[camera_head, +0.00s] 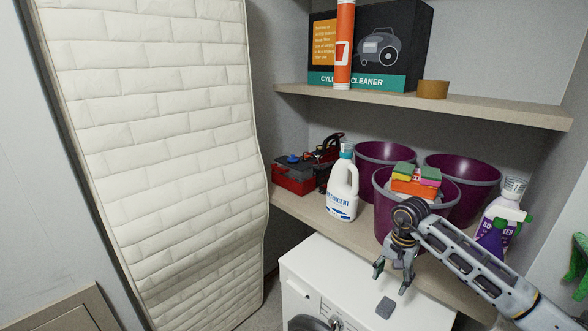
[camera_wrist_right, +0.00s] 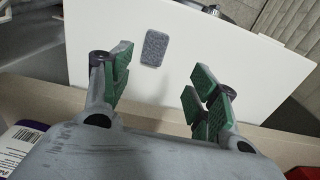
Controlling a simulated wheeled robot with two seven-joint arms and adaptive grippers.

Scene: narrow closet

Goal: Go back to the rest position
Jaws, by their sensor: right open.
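My right gripper (camera_head: 393,277) reaches in from the right in the head view. It hangs in front of the lower shelf's edge, over the white washing machine (camera_head: 335,270). Its fingers are spread apart with nothing between them, and the right wrist view shows the open fingers (camera_wrist_right: 158,92) too. A small grey pad (camera_head: 385,307) lies on the washing machine's top, below and apart from the fingers; it also shows in the right wrist view (camera_wrist_right: 156,47). My left gripper is not in either view.
The upper shelf (camera_head: 490,107) is above. A mattress (camera_head: 160,130) stands at left.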

